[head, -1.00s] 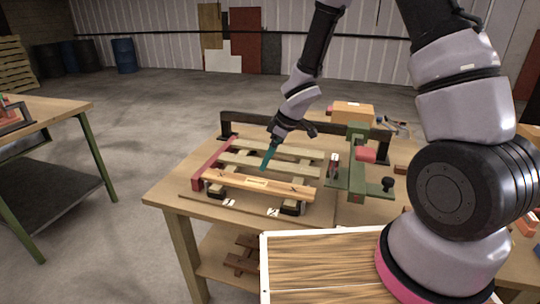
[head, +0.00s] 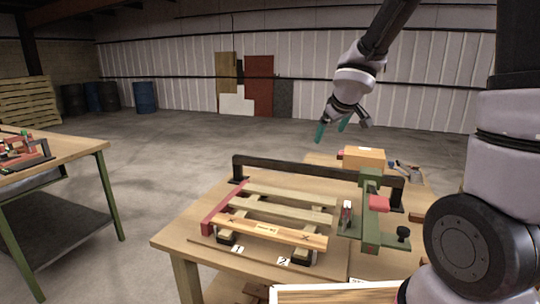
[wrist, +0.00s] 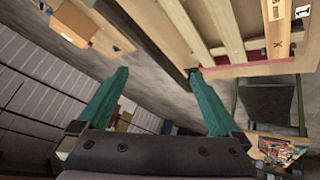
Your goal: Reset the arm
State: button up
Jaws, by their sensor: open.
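My gripper (head: 332,131) hangs in the air above and behind the workbench in the head view, its teal fingers spread apart with nothing between them. In the wrist view the two teal fingers (wrist: 155,103) are also wide apart and empty. My arm reaches from the right side of the head view up and over to the gripper. Below it on the workbench (head: 187,238) lies a small slatted wooden pallet frame (head: 270,210). Its front board (head: 272,231) rests across dark supports.
A black bar (head: 300,168) runs behind the frame, and a red strip (head: 225,203) lies at its left. A green clamp fixture (head: 369,215) stands to the right, with an orange-brown box (head: 364,157) behind. Another table (head: 55,150) is at left. Open floor lies between.

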jog(key=s+d+r+m+h, duration=0.2)
jog(key=s+d+r+m, duration=0.5)
jog(key=s+d+r, duration=0.3)
jog(key=s+a+r+m+y, duration=0.1)
jog(key=s+a, duration=0.1)
jog(key=s, duration=0.5)
jog(key=s+a+r+m+y, duration=0.1)
jog(key=s+r+m+y, duration=0.1)
jog(key=s, duration=0.4)
jog(key=shift+s+a+r+g, duration=0.25)
jog(key=shift+s+a+g, duration=0.15)
